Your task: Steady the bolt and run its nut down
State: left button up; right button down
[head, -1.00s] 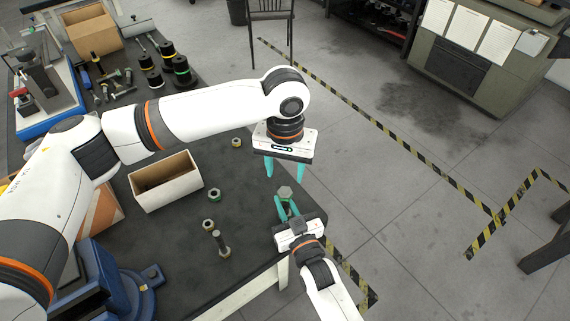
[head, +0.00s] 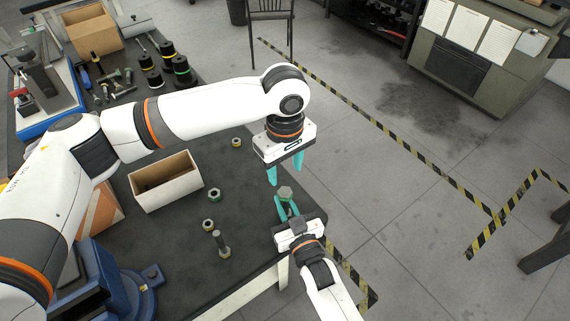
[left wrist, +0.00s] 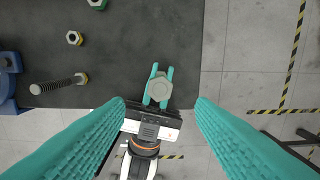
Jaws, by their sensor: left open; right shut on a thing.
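My right gripper (head: 287,211) is shut on a bolt (head: 285,192) near the table's right edge. The bolt's grey hexagonal top shows above the teal fingers, and also in the left wrist view (left wrist: 159,88). Its shank and any nut on it are hidden from above. My left gripper (head: 286,176) is open and empty above the bolt, pointing down. In the left wrist view its two fingers (left wrist: 160,104) lie on either side of the bolt, apart from it.
Another bolt (head: 223,245) and loose nuts (head: 208,224) (head: 215,194) (head: 237,142) are on the dark table. An open box (head: 168,196) stands left of them. A blue vise (head: 130,289) is at the front left. Tools and spools crowd the back left.

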aim_at(285, 191)
pick_arm(q)
notch_tip(285, 191, down, 8)
jog(key=shift+r, duration=0.1)
dwell(0.4)
